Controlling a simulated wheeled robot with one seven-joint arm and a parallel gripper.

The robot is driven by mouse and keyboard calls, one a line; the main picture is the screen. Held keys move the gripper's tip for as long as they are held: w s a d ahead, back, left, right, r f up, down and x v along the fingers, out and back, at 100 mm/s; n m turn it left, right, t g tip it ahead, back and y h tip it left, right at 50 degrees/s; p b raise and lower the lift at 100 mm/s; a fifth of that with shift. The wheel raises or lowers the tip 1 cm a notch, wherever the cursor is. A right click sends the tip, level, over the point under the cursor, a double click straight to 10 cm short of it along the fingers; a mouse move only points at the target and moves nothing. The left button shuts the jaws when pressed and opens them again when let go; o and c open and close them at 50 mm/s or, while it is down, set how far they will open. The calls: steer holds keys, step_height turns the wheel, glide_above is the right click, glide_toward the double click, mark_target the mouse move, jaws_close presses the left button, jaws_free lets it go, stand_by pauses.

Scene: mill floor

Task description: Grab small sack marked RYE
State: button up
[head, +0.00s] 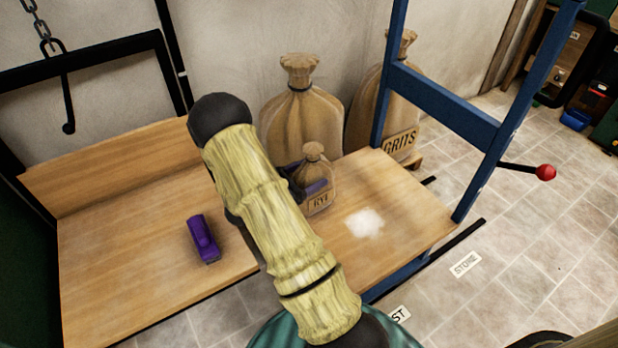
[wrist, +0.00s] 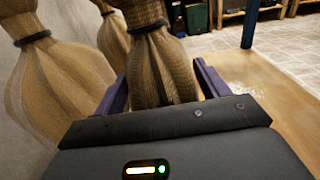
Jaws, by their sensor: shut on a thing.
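The small sack marked RYE (head: 318,180) is tan with a tied neck and stands upright on the wooden bench. In the wrist view the small sack (wrist: 160,65) fills the space between the purple fingers. My gripper (head: 308,187) is shut on it at the bench's back edge, and my arm hides part of the gripper in the head view. In the wrist view my gripper (wrist: 162,95) has a finger on each side of the sack. I cannot tell whether the sack's base touches the bench.
Two large sacks stand behind the bench, one plain (head: 298,105) and one marked GRITS (head: 400,140). A purple object (head: 203,239) and a white powder patch (head: 365,223) lie on the bench top (head: 130,250). A blue frame (head: 440,100) with a red-knobbed lever (head: 545,172) stands right.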

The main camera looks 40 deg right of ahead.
mark_target(308, 150)
step_height(308, 150, up, 9)
steer(key=p, duration=0.4)
steer(key=shift+r, duration=0.15)
